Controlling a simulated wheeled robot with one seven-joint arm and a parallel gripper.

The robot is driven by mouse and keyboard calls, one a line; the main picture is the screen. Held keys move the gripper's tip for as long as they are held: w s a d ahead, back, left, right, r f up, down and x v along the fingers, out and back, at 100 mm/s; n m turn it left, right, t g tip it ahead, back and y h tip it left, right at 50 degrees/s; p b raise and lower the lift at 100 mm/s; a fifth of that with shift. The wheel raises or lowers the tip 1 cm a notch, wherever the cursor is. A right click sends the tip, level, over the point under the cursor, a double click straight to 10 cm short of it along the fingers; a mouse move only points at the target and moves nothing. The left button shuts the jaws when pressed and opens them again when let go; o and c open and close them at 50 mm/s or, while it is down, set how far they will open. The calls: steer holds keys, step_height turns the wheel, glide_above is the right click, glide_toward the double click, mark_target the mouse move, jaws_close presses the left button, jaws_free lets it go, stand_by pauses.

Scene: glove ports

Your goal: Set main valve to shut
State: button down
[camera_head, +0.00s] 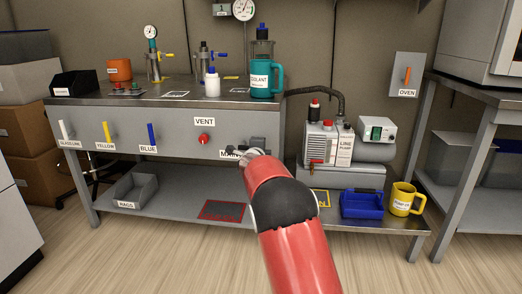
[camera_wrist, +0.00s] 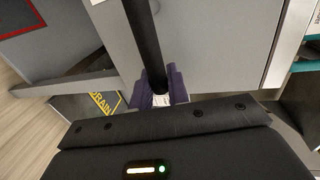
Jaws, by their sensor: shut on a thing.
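The main valve is on the grey front panel (camera_head: 180,142) of the bench, beside a partly covered label that reads "MAIN" (camera_head: 229,154). In the head view my red arm and my gripper (camera_head: 262,146) cover most of the valve, so its handle position cannot be read. In the wrist view my gripper (camera_wrist: 163,88) has its purplish fingers closed around the lower end of a long dark bar, which I take to be the main valve handle (camera_wrist: 146,50). A small pale patch shows between the fingers.
Left of the gripper, a red VENT knob (camera_head: 204,139) and blue (camera_head: 152,134), yellow (camera_head: 107,132) and white (camera_head: 63,129) levers stick out of the panel. A pump (camera_head: 325,145) stands to the right. A blue bin (camera_head: 362,204) and yellow mug (camera_head: 402,198) are on the lower shelf.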

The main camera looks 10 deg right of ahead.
steer(key=c, duration=1.4)
jaws_free()
steer(key=shift+s, duration=0.1)
steer(key=v, duration=0.7)
steer(key=shift+s+a+b, duration=0.15)
steer(key=shift+s+b, duration=0.15)
steer(key=shift+b, duration=0.05)
steer(key=s+a+r+n+g+y+p, duration=0.1)
steer(key=s+r+n+y+p, duration=0.1)
steer(key=s+r+n, duration=0.35)
steer(key=s+a+r+n+g+y+p, duration=0.1)
steer(key=s+r+n+y+p, duration=0.2)
steer(key=s, duration=0.6)
steer(key=s+a+r+n+g+y+p, duration=0.1)
steer(key=s+r+n+y+p, duration=0.1)
steer(key=s+r+n, duration=0.45)
steer(key=s+d+f+n+g+p, duration=0.1)
steer(key=s+f+n+g, duration=0.1)
steer(key=s, duration=0.7)
steer(key=s+d+f+n+g+h+p, duration=0.1)
steer(key=s+d+f+n+g+p, duration=0.1)
steer(key=s, duration=0.8)
steer(key=s+d+f+n+g+h+p, duration=0.1)
steer(key=s+d+f+n+g, duration=0.1)
steer(key=s, duration=0.8)
steer(key=shift+f+n+p, duration=0.35)
steer(key=shift+f+n, duration=0.05)
steer(key=shift+f, duration=0.3)
